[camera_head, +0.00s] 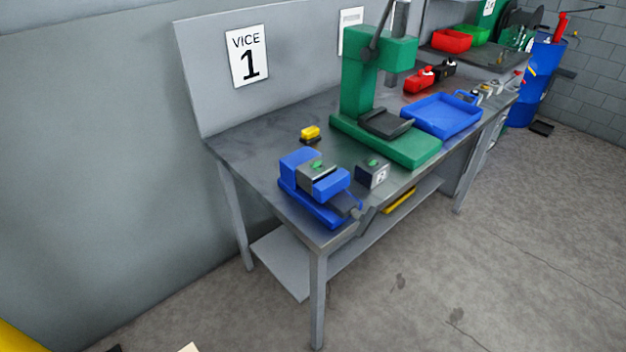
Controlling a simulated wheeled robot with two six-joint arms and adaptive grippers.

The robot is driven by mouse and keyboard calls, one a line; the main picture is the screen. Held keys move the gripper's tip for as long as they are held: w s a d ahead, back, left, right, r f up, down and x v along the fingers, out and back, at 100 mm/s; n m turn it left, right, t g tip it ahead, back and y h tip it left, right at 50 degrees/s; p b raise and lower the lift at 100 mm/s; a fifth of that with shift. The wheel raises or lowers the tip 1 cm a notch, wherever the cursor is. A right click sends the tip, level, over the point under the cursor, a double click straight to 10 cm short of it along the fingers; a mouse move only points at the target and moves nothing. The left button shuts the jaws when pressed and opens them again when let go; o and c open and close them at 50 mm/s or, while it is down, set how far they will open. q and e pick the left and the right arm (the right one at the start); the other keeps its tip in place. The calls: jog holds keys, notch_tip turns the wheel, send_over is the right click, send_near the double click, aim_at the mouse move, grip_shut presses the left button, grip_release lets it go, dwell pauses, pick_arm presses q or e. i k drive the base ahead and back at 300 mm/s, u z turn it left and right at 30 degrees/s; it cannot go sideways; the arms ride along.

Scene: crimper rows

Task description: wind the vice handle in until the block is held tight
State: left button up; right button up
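A blue vice (327,186) is on the near left end of the workbench, below a sign reading "VICE 1". A grey block (315,168) with a green mark on top sits between the vice's jaws. From here I cannot tell whether the jaws press on it. The vice handle (366,219) is a dark grey bar at the vice's front right, slanting beyond the bench's front edge. Neither of my grippers is in view.
The workbench (255,135) also carries a dark labelled cube (373,174) right of the vice, a small yellow-topped item (310,134) behind it, a green press (363,92) and a blue tray (441,115). The floor (430,290) before the bench is clear.

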aim_at(365, 220)
jog(key=z, duration=2.45)
jog(key=i, duration=2.6)
jog(key=u, duration=3.15)
